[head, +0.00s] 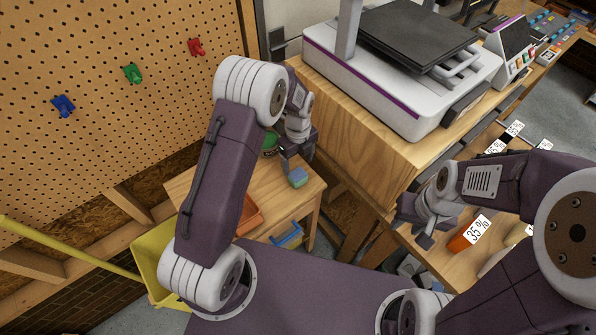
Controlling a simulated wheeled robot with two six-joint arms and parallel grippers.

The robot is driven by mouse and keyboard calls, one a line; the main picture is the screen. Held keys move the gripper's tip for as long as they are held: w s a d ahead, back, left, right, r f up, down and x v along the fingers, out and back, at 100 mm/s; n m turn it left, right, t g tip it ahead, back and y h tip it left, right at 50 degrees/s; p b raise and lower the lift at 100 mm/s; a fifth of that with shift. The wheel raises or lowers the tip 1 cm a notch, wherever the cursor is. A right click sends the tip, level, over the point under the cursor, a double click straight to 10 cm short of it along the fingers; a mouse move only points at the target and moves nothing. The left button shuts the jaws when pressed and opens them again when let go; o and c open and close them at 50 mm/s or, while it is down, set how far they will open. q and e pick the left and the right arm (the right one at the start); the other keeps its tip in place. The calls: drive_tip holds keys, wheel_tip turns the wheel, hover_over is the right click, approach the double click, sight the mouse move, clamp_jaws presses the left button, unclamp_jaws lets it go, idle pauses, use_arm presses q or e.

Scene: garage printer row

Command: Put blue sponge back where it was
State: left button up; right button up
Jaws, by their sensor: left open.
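The blue sponge (298,178), a small block with a greenish side, is on a small wooden side table (314,188) near its right edge. My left gripper (296,163) points down just above and behind the sponge. It is open, and I cannot tell whether a fingertip touches the sponge. My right gripper (424,233) is over the workbench at the right, apart from the sponge, and its jaw opening is unclear.
A green round item (270,144) and an orange tray (249,214) are on the side table, partly hidden by my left arm. A blue-handled item (287,236) is below. A printer (400,75) stands on the wooden cabinet (345,115). A yellow bin (150,262) is at left.

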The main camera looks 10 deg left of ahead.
sight(298, 174)
use_arm(q)
wheel_tip(298, 174, up, 4)
drive_tip(key=shift+r, duration=0.1)
drive_tip(key=s+a+r+n, duration=0.2)
drive_tip(key=s+n, duration=0.7)
drive_tip(key=n, duration=0.4)
drive_tip(key=s+a+r+n+t, duration=0.1)
drive_tip(key=s+a+r+n, duration=0.1)
drive_tip(key=s+n, duration=0.7)
drive_tip(key=r+n, duration=0.1)
drive_tip(key=n, duration=0.3)
drive_tip(key=shift+a, duration=0.2)
